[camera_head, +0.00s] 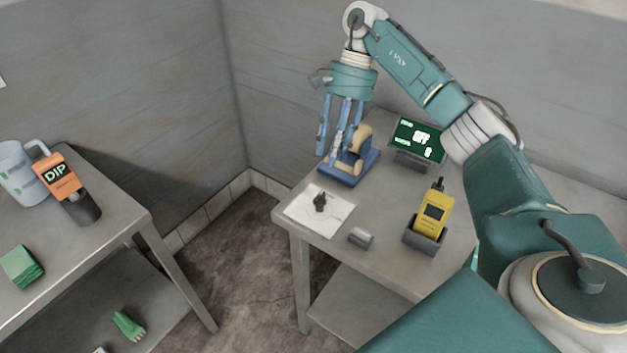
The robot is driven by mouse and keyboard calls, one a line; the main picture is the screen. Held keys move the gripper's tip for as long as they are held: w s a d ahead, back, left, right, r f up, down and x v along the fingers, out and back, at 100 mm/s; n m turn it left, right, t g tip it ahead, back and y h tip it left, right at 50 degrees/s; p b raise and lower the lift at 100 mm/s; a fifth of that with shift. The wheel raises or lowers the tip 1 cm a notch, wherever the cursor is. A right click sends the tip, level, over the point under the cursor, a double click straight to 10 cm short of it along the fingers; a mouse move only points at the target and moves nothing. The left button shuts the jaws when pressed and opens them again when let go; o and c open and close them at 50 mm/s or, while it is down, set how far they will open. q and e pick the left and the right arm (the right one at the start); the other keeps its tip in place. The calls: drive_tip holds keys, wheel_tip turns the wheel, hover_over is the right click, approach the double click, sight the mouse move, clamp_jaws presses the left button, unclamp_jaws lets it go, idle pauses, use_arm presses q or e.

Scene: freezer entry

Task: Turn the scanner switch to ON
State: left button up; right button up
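The switch is a small black knob (320,201) on a white square plate (331,216) that lies on the right steel table. Its exact setting is too small to read. A small display (418,140) at the back of the table reads "OFF". A yellow handheld device (434,215), perhaps the scanner, stands in a dark holder (424,238). My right gripper (332,157) points down behind the plate, next to a blue-based stand with a tan rounded part (357,142). Its blue fingers are apart with nothing seen between them. My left gripper is not in view.
A small grey block (361,238) lies between the plate and the holder. The left table (108,222) carries a white jug (20,172), an orange-and-black "DIP" item (64,182) and a green stack (21,266). Bare floor separates the tables; walls close off the back.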

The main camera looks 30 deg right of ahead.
sight(322, 195)
drive_tip(key=x, duration=0.3)
drive_tip(key=p+x, duration=0.1)
drive_tip(key=x, duration=0.2)
drive_tip(key=p+x, duration=0.1)
drive_tip(key=x, duration=0.2)
drive_tip(key=shift+s+a, duration=0.15)
drive_tip(key=shift+s, duration=0.2)
drive_tip(key=shift+a+f+p, duration=0.25)
drive_tip(key=shift+f+p, duration=0.05)
drive_tip(key=shift+f, duration=0.3)
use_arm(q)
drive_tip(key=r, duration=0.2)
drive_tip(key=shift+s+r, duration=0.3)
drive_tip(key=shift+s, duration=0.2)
use_arm(e)
clamp_jaws()
